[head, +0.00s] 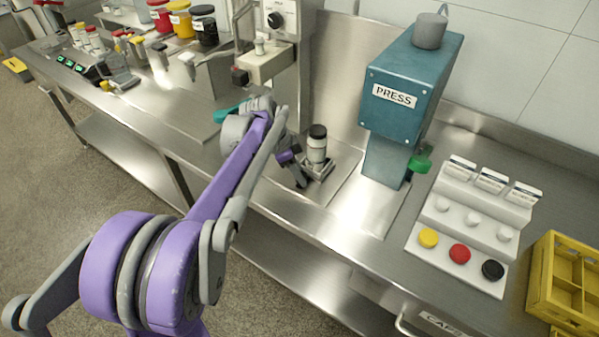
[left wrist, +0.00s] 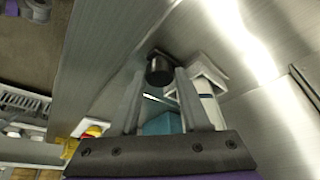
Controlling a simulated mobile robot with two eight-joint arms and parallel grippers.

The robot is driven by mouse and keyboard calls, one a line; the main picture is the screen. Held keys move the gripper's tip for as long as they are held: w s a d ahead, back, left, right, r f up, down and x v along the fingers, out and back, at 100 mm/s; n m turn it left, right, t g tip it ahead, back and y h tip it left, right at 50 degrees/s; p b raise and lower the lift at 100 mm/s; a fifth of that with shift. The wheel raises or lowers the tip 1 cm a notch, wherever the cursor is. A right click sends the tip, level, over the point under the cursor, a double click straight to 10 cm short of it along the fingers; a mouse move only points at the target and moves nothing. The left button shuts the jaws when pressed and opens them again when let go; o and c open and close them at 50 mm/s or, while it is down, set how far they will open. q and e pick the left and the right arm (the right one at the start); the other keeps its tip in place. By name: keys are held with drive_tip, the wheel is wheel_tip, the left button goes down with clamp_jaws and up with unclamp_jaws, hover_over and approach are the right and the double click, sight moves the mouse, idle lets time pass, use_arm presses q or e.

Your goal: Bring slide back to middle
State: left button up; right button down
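The slide carriage (head: 318,168) sits on the bench track between the mill and the press, carrying an upright white jar (head: 316,150) with a black lid. In the left wrist view the carriage (left wrist: 208,70) is a pale square block, with the jar (left wrist: 205,108) partly hidden by a finger. My left gripper (head: 299,172) is just left of the carriage. In the wrist view its fingers (left wrist: 160,80) are apart. A round black knob (left wrist: 160,70) shows between the fingertips; I cannot tell whether they touch it. My right gripper is out of view.
The teal press (head: 405,100) stands right of the carriage. The mill (head: 275,55) stands to its left. A cap rack (head: 470,225) with yellow, red and black caps and a yellow crate (head: 565,285) are farther right. Bare bench lies in front of the track.

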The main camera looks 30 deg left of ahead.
use_arm(q)
drive_tip(key=shift+r, duration=0.1)
drive_tip(key=p+v, duration=0.1)
drive_tip(key=v, duration=0.9)
drive_tip(key=shift+s+r, duration=0.1)
drive_tip(key=shift+r, duration=0.2)
drive_tip(key=s+d+f+n+y+p, duration=0.1)
drive_tip(key=s+d+f+n, duration=0.2)
drive_tip(key=s+d, duration=0.2)
drive_tip(key=s+d+f+n+t+y+p, duration=0.1)
drive_tip(key=s+d+f+n+p, duration=0.1)
drive_tip(key=s+d, duration=0.4)
drive_tip(key=s+d+f+n+t+y+p, duration=0.1)
drive_tip(key=s+d+f+n, duration=0.3)
drive_tip(key=s, duration=0.4)
drive_tip(key=shift+d+f+p, duration=0.1)
drive_tip(key=shift+d+p, duration=0.4)
drive_tip(key=shift+d, duration=0.3)
idle(0.6)
